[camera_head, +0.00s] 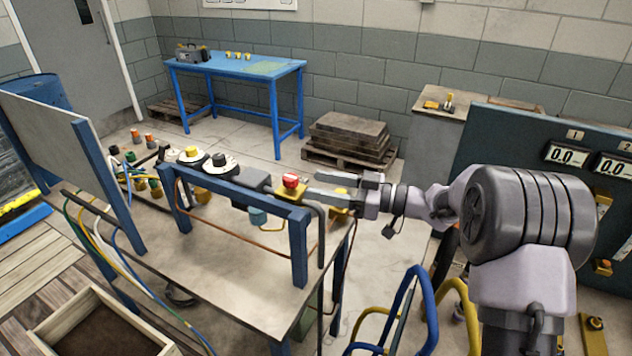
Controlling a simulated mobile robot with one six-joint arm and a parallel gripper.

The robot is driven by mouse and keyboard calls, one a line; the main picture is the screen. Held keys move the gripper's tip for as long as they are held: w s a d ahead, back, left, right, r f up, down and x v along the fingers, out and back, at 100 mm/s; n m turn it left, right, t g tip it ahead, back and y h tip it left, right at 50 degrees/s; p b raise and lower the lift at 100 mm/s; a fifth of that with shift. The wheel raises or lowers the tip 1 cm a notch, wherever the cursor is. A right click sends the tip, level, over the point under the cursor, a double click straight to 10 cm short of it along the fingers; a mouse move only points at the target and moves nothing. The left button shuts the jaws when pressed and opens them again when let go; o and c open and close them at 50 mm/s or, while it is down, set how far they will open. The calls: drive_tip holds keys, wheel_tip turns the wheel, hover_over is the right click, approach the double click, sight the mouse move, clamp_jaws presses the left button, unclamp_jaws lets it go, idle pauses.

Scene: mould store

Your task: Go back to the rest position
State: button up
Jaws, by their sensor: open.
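My arm reaches in from the right, and my gripper (312,184) points left over the work table (250,290). Its two fingers are apart, with nothing seen between them. A red knob on a yellow body (290,182) is just left of the fingertips, at the right end of the blue frame (240,187). Whether a fingertip touches it, I cannot tell. Part of the yellow fitting (340,208) below the fingers is covered by them.
Black-and-white round fittings (221,163) stand behind the blue frame. A grey panel (40,150) rises at the left, with hoses below. A gauge board (520,150) stands at the right. Blue and yellow tubular rails (415,300) are near my arm. Open floor (250,150) lies behind the table.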

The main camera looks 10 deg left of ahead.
drive_tip(key=w+d+r+m+t+h, duration=0.3)
drive_tip(key=r+m+t, duration=0.1)
drive_tip(key=r+t, duration=0.15)
drive_tip(key=w+d+r+m+t+h, duration=0.3)
drive_tip(key=w+r+t, duration=0.1)
drive_tip(key=r+t, duration=0.15)
drive_tip(key=s+d+r+m+t+h, duration=0.1)
drive_tip(key=s+d+r+m+h, duration=0.1)
drive_tip(key=s+d+m+h, duration=0.3)
drive_tip(key=d+r+m+t+h, duration=0.1)
drive_tip(key=d+r+m+h, duration=0.1)
drive_tip(key=d+r+h, duration=0.3)
drive_tip(key=s+d+f+m+g+h, duration=0.1)
drive_tip(key=s+d+f+m+g, duration=0.1)
drive_tip(key=s+d+f, duration=0.3)
drive_tip(key=s+d+f+m+g+h, duration=0.1)
drive_tip(key=s+f+m, duration=0.1)
drive_tip(key=s, duration=0.5)
drive_tip(key=s+a+f+g, duration=0.1)
drive_tip(key=s+f+g, duration=0.1)
drive_tip(key=s, duration=0.5)
drive_tip(key=s+a+f+m+g+y, duration=0.1)
drive_tip(key=s+a+f+g, duration=0.1)
drive_tip(key=s+f, duration=0.3)
drive_tip(key=s+a+f+m+g+y, duration=0.1)
drive_tip(key=s+a+f+g, duration=0.1)
drive_tip(key=s, duration=0.8)
drive_tip(key=shift+s+a+f+g, duration=0.2)
drive_tip(key=shift+f+g, duration=0.3)
drive_tip(key=shift+f, duration=0.35)
